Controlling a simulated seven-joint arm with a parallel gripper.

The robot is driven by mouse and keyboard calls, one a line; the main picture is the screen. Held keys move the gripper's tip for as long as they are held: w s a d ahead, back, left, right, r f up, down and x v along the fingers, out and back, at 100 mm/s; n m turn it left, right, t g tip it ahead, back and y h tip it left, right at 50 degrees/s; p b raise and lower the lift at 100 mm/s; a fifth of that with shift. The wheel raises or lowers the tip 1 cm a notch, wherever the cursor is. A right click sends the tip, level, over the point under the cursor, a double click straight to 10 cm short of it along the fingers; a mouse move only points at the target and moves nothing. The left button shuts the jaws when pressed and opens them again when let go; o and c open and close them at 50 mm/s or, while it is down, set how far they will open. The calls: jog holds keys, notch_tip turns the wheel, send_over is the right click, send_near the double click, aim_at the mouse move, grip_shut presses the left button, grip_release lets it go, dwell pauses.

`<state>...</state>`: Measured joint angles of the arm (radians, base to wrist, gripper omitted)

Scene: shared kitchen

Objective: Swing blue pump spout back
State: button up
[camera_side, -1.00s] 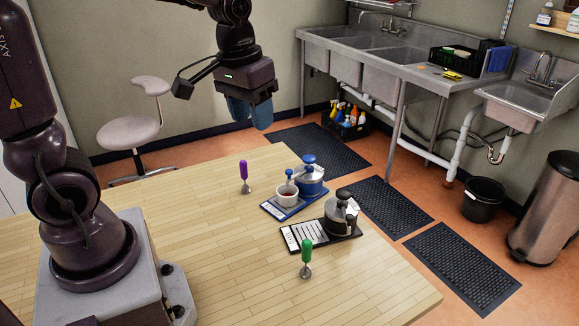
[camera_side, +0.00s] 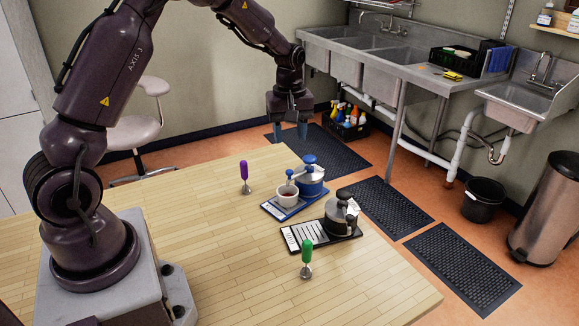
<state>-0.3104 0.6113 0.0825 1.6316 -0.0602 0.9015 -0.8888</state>
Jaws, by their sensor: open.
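The blue pump (camera_side: 310,177) stands upright on a blue-edged tray (camera_side: 283,211) near the far edge of the table. It has a blue knob on top, and its spout (camera_side: 290,174) points left over a small white cup (camera_side: 288,194) with dark red contents. My gripper (camera_side: 290,131) is open and empty, pointing down above and a little behind the blue pump, apart from it. Its two blue-grey fingers are spread.
A dark-topped pump (camera_side: 341,213) stands on a black tray (camera_side: 305,236) in front. A purple-handled tool (camera_side: 244,175) and a green-handled tool (camera_side: 307,256) stand on the wooden table (camera_side: 220,250). The table's front middle is clear.

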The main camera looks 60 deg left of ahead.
aim_at(290, 170)
notch_tip(290, 170, down, 9)
jog(key=shift+f, duration=0.2)
grip_shut()
